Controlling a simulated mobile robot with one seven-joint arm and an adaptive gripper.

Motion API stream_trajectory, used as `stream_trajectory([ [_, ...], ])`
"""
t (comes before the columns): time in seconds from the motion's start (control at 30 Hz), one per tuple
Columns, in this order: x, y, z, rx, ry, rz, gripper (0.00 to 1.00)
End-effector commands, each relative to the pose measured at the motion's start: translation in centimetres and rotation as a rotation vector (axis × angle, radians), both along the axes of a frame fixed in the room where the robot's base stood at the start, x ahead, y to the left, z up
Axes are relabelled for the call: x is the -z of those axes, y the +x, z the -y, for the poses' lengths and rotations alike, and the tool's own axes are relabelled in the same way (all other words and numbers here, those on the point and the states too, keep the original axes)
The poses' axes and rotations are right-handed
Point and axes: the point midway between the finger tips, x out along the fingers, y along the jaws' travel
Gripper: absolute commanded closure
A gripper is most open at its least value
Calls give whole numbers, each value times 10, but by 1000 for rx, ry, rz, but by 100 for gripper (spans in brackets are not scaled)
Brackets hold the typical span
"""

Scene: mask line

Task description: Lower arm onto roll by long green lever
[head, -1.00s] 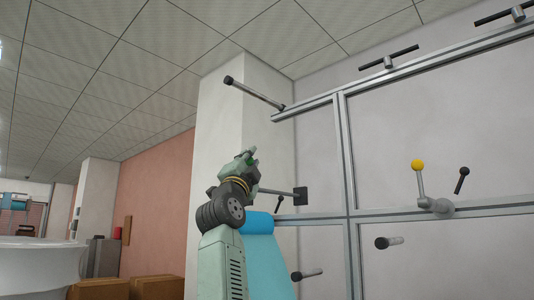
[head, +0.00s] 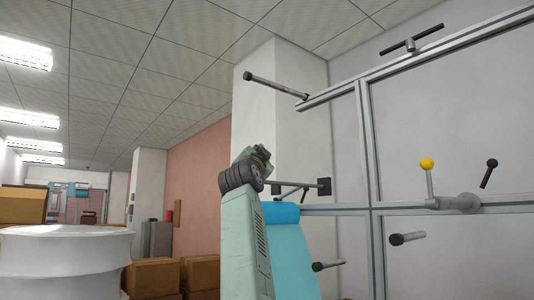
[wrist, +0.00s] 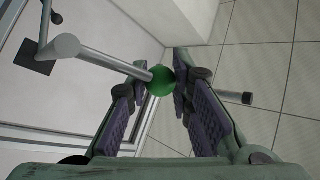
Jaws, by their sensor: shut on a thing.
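The green ball knob (wrist: 160,80) sits at the end of a long grey lever rod (wrist: 112,62) in the wrist view. My gripper (wrist: 158,76) is shut on the knob, with one purple-padded finger on each side. The rod runs up and left toward a dark square plate (wrist: 33,54). In the head view my gripper (head: 264,153) is above the blue roll (head: 284,212), and the knob is hidden. The blue sheet (head: 292,245) hangs down, partly behind my arm.
A grey metal frame (head: 365,150) with several protruding rods fills the right side. A yellow-knobbed lever (head: 427,165) stands on it. A white round object (head: 62,250) and cardboard boxes (head: 152,277) are at the left. A pale pillar (head: 255,110) rises behind my gripper.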

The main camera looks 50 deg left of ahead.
Motion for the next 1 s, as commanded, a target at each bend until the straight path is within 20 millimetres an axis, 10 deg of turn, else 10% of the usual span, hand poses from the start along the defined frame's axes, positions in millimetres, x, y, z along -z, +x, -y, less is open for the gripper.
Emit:
stream_trajectory([
  [0.57,5,-2,-8,-5,-30,-8,100],
  [0.6,5,-2,-8,-5,-30,-8,79],
  [1.0,3,-1,-6,-2,-28,-4,59],
])
